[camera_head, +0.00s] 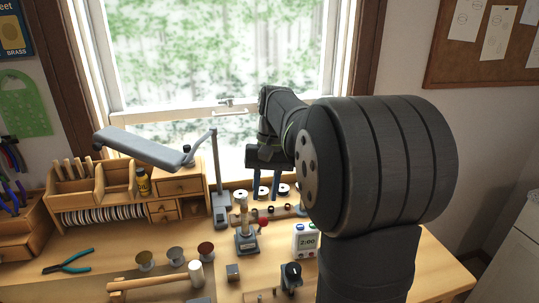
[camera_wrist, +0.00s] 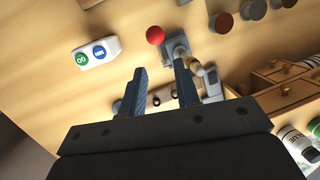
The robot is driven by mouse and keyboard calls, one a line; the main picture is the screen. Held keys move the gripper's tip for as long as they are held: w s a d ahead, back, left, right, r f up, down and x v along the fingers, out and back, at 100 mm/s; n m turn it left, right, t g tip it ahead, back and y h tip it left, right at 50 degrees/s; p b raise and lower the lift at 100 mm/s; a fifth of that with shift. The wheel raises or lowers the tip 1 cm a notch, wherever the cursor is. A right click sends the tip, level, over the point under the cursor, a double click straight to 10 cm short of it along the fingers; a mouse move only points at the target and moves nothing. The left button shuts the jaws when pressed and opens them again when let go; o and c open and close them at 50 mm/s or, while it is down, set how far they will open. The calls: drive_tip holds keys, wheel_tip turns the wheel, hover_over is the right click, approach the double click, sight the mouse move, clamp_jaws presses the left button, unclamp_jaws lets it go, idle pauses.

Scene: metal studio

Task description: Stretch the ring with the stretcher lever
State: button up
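The ring stretcher (camera_head: 247,240) stands on the bench, a grey base with an upright pale post. Its lever ends in a red ball (camera_head: 263,222), which also shows in the wrist view (camera_wrist: 155,35) beside the stretcher base (camera_wrist: 178,48). My gripper (camera_head: 266,197) is above the bench, behind the stretcher and a little to its right. In the wrist view my two fingers (camera_wrist: 160,78) are apart with nothing held between them, and the red ball lies beyond their tips. I cannot make out a ring on the stretcher.
A small wooden rack (camera_wrist: 160,98) shows behind my fingers.

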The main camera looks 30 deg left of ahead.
drive_tip(key=v, duration=1)
drive_tip(key=x, duration=1.7)
drive_tip(key=shift+f, duration=0.25)
drive_tip(key=shift+r, duration=0.1)
